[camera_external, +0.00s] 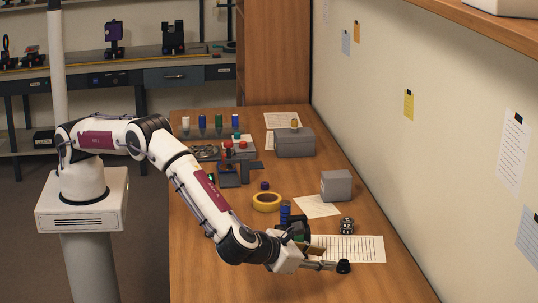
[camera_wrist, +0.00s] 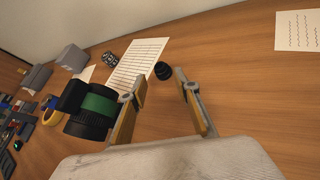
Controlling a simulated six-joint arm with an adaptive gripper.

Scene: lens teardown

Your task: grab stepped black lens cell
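The stepped black lens cell (camera_external: 344,266) is a small dark round piece on the wooden table, near the lower edge of the external view. In the wrist view the cell (camera_wrist: 163,71) shows just beyond my fingertips, in line with the gap between them. My gripper (camera_external: 324,265) is low over the table, beside the cell on its left in the external view. In the wrist view my gripper (camera_wrist: 160,84) is open, with nothing between its fingers. I cannot tell whether a fingertip touches the cell.
A black cylinder with a green band (camera_wrist: 92,108) is close beside my left finger. A lined sheet (camera_wrist: 138,62) and a ridged metallic ring (camera_external: 347,225) are nearby. A yellow tape roll (camera_external: 266,201) and a grey block (camera_external: 336,185) are farther back. The table right of the cell is clear.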

